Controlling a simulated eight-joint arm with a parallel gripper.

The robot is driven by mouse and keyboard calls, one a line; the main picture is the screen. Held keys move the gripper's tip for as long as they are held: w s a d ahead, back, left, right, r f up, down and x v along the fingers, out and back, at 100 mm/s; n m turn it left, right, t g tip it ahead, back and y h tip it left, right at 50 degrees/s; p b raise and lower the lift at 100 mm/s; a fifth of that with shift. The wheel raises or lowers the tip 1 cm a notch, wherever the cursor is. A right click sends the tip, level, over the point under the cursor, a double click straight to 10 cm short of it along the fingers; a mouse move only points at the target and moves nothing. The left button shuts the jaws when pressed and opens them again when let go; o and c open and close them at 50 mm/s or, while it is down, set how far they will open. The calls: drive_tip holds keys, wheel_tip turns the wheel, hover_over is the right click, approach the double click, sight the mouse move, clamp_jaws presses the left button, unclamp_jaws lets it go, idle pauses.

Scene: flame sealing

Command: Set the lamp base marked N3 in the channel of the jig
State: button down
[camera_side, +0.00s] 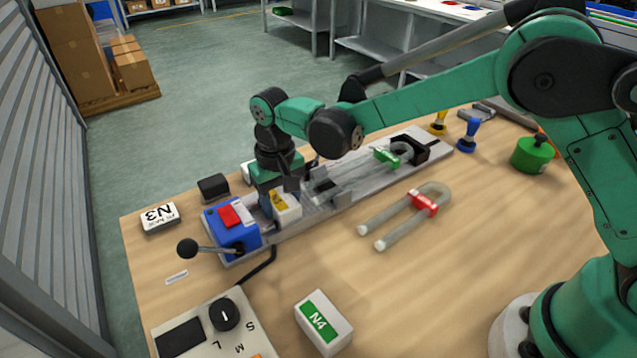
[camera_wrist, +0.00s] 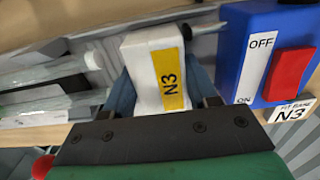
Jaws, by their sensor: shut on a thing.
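The lamp base marked N3 is a white block with a yellow label; it shows in the side view (camera_side: 288,208) and in the wrist view (camera_wrist: 147,62). My gripper (camera_side: 275,200) is shut on it, with a finger on each side in the wrist view (camera_wrist: 163,85). The base is upright over the left part of the grey jig (camera_side: 345,195), between the blue switch box and the glass tubes. My gripper hides part of the channel, and I cannot tell whether the base touches its floor.
The blue box (camera_side: 232,232) has a red switch and a black-knobbed lever (camera_side: 188,248). A glass U-tube with a green clamp (camera_side: 386,157) lies on the jig. Another with a red clamp (camera_side: 424,204) lies on the table. A base marked N4 (camera_side: 333,330) and an N3 sign (camera_side: 160,217) stand nearby.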

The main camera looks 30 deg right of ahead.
drive_tip(key=shift+c, duration=0.8)
unclamp_jaws()
drive_tip(key=shift+r, duration=2.85)
